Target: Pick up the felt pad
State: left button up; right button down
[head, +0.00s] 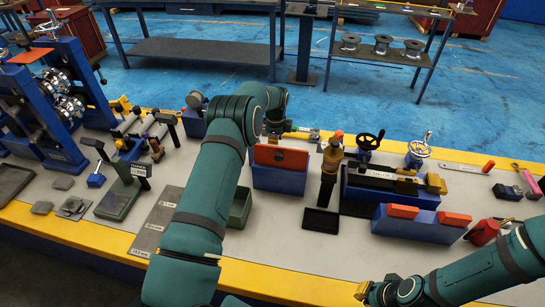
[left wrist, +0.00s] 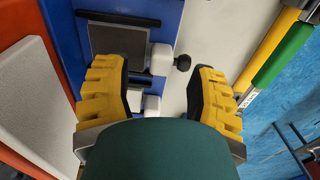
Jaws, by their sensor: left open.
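I cannot tell for sure which thing is the felt pad. In the left wrist view a dark grey square pad (left wrist: 118,45) lies on a blue surface, just beyond the left finger. A pale grey slab (left wrist: 38,108) with an orange-red border is at the left edge of that view. My left gripper (left wrist: 160,97) is open, its yellow fingers wide apart with no object held. In the head view it is mostly hidden behind its own arm, near the back of the bench. My right gripper (head: 364,291) is at the bottom edge; its jaw opening is unclear.
A blue box with an orange piece (head: 281,158) stands right of my left arm. Beside it is a dark upright tool stand (head: 329,178). A blue vise-like fixture (head: 390,187) stands further right. Small grey pieces (head: 74,206) lie at left. Bare bench shows at front centre.

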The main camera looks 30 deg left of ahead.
pick_arm(q)
jog(key=shift+f, duration=0.9)
pick_arm(e)
jog(key=shift+f, duration=0.1)
pick_arm(q)
grip_shut()
